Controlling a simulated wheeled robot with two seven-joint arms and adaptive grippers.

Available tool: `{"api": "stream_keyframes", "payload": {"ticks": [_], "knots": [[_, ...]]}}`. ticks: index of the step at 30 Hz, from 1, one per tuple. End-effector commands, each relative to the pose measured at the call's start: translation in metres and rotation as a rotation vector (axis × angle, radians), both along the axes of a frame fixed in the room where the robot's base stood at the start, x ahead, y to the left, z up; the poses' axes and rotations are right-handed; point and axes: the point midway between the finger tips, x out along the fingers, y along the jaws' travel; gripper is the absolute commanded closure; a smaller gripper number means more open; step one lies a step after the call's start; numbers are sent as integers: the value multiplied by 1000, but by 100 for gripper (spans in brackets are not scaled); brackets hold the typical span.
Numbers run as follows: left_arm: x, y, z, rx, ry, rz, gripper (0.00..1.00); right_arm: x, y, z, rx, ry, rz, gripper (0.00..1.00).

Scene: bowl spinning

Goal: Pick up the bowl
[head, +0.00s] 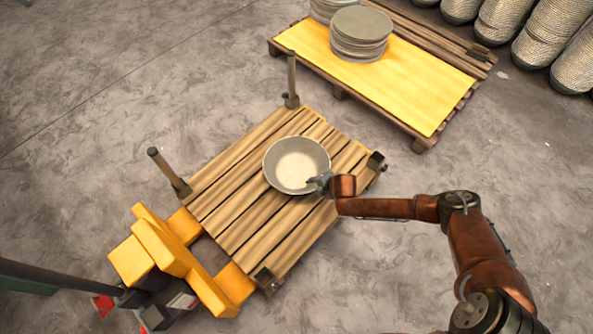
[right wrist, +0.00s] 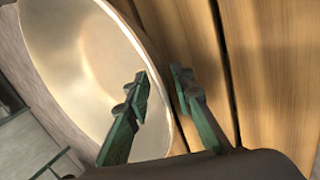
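The bowl (head: 297,160) is a pale grey-white round bowl standing upright on a wooden slatted platform (head: 245,200). It also fills the left half of the right wrist view (right wrist: 85,60). My right gripper (head: 319,182) is at the bowl's lower right rim in the head view. In the right wrist view its two green fingers (right wrist: 161,78) are apart. One finger is over the inside of the bowl and the other is outside, with the rim running between them. I cannot tell whether either finger touches the bowl. My left gripper is out of view.
The platform has upright posts at two corners (head: 291,85) (head: 168,172) and low metal brackets at the others. A yellow lift truck (head: 170,262) stands at its lower left. A yellow-topped pallet (head: 400,90) carries stacked round discs (head: 361,35). Textured cylinders (head: 550,45) stand top right.

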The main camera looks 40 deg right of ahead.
Motion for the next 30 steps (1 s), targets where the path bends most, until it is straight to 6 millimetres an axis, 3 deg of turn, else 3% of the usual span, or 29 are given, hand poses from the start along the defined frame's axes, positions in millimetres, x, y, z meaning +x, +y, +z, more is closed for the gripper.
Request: {"api": "stream_keyframes", "payload": {"ticks": [9,30], "knots": [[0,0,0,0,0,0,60,0,0,0,0,1,0,100],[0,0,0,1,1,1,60,1,0,1,0,-3,1,100]]}}
